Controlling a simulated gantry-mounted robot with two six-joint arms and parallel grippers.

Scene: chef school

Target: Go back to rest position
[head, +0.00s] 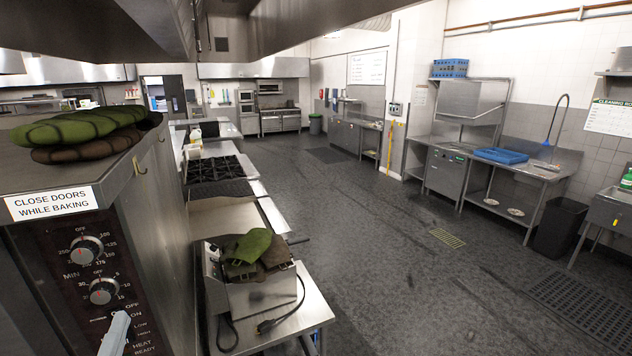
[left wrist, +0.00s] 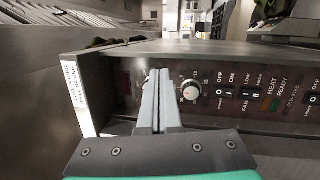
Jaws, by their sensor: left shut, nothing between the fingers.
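My left gripper (head: 117,328) shows at the bottom left of the head view, in front of the lower part of the oven's control panel (head: 62,262). In the left wrist view its two grey fingers (left wrist: 159,100) are together, with nothing between them. They point at the panel, just left of a round knob (left wrist: 190,90); I cannot tell whether they touch it. My right gripper is in neither view.
Green and brown oven mitts (head: 85,132) lie on the oven top. More mitts (head: 253,250) lie on a steel appliance with a loose cord. A gas hob (head: 215,168) stands behind. The floor (head: 385,250) to the right is mostly clear.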

